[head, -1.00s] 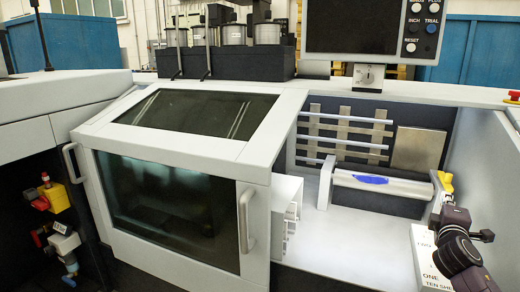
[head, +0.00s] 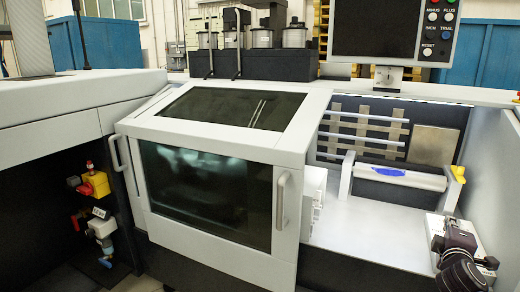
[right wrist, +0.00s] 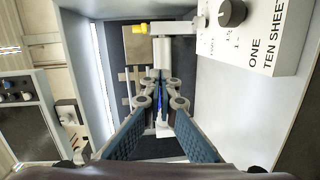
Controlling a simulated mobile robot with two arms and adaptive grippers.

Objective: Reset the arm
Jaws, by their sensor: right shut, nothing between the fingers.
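My right gripper (head: 457,238) is at the lower right in the head view, in front of the machine's open bay, with its fingers mostly hidden there. In the right wrist view my right gripper (right wrist: 165,80) shows its two blue-padded fingers meeting at the tips, with nothing held. It points toward the bay's back wall. The white roller (head: 400,178) with a blue patch lies ahead of it. My left gripper is not in view.
A white box lettered "ONE TEN SHEET" (right wrist: 255,35) stands close on the right in the wrist view. The closed windowed door (head: 292,165) stands left of the bay. A control screen (head: 375,28) is above.

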